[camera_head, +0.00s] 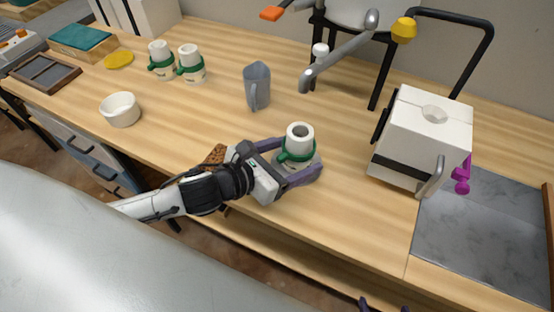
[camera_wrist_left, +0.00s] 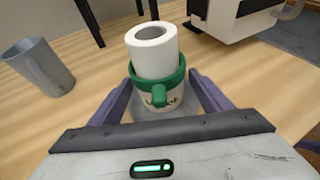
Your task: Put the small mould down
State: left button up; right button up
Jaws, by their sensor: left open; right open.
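The small mould (camera_head: 299,141) is a white cylinder with a hole in its top and a green band with a tab around it. It stands upright on the wooden table, on what looks like a grey round patch or base. It also shows in the left wrist view (camera_wrist_left: 155,55), with dark lettering partly hidden behind the green tab. My left gripper (camera_head: 298,162) is open, its purple fingers on either side of the mould's lower part. A gap shows beside the fingers in the wrist view. My right gripper (camera_head: 384,305) barely shows at the bottom edge, its purple fingertips apart.
Two similar green-banded moulds (camera_head: 190,66) stand at the back left. A grey jug (camera_head: 257,86) stands behind the mould, a white bowl (camera_head: 121,109) to the left. A white box-like machine (camera_head: 424,135) and grey slab (camera_head: 480,235) are at right. Table between jug and bowl is clear.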

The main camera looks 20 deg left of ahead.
pick_arm(q)
jog(key=v, duration=0.9)
jog(key=shift+s+a, duration=0.25)
jog(key=shift+s, duration=0.1)
jog(key=shift+s+a+r, duration=0.2)
jog(key=shift+s+r, duration=0.2)
jog(key=shift+s, duration=0.15)
